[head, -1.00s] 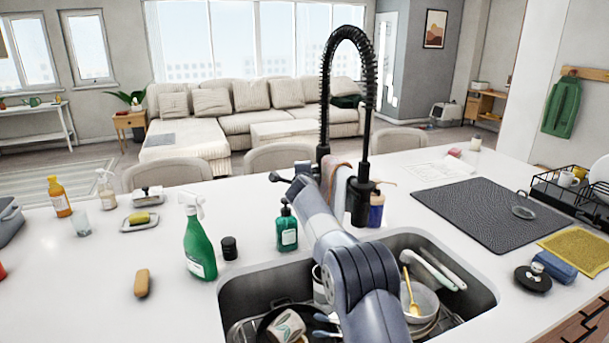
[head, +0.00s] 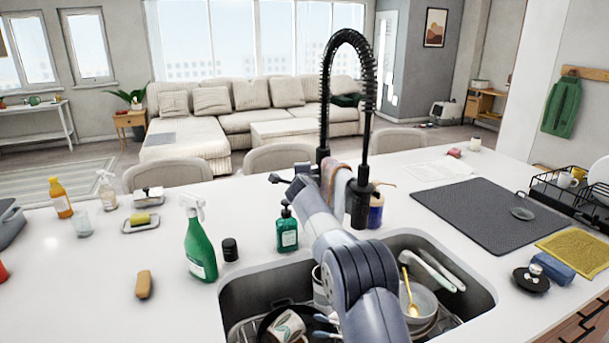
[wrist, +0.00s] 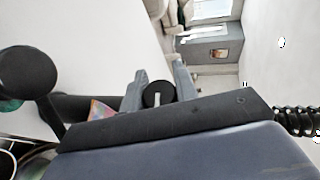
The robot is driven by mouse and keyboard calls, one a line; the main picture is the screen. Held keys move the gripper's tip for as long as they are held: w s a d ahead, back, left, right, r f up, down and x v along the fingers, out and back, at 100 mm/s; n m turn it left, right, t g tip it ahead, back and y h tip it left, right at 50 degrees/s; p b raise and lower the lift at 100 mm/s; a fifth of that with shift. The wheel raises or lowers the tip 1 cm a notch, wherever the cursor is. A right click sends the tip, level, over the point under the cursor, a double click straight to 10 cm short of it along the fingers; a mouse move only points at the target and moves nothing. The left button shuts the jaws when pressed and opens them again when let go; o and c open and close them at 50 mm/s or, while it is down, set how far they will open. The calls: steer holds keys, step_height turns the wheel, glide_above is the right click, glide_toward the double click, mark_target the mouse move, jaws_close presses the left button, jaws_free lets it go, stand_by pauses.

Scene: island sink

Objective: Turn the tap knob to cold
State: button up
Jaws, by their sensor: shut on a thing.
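The black tap (head: 325,100) with its coiled spring hose arches up behind the sink. Its spray head (head: 359,205) hangs over the sink's back edge. In the wrist view the round black tap knob (wrist: 154,99), with a pale line on its face, sits between the two grey fingers of my gripper (wrist: 160,86). The fingers are shut on the knob, one on each side. The pale line runs roughly up and down in that view. In the head view my gripper (head: 290,180) is beside the tap's base, and the knob cannot be made out there.
The sink (head: 235,300) holds dishes and a pan. A green spray bottle (head: 199,243), black jar (head: 230,249) and green soap bottle (head: 287,232) stand left of the tap.

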steer(key=shift+r+p, duration=0.25)
steer(key=shift+p, duration=0.3)
steer(key=g+p, duration=0.1)
steer(key=p, duration=0.2)
steer(key=n+g+p, duration=0.1)
steer(key=g+p, duration=0.1)
steer(key=p, duration=0.1)
steer(key=shift+s+f+h+p, duration=0.1)
steer(key=shift+f+h+p, duration=0.15)
steer(key=shift+h+p, duration=0.05)
steer(key=shift+f+g+p, duration=0.3)
steer(key=shift+g+p, duration=0.3)
steer(key=shift+p, duration=0.3)
steer(key=shift+s+d+f+n+g+h+p, duration=0.15)
steer(key=shift+f+n+g+h+p, duration=0.15)
steer(key=shift+g+h+p, duration=0.15)
steer(key=o, duration=1)
steer(key=shift+r, duration=0.1)
steer(key=shift+c, duration=0.2)
steer(key=shift+s+r+b, duration=0.15)
steer(key=shift+r+b, duration=0.05)
steer(key=shift+b, duration=0.25)
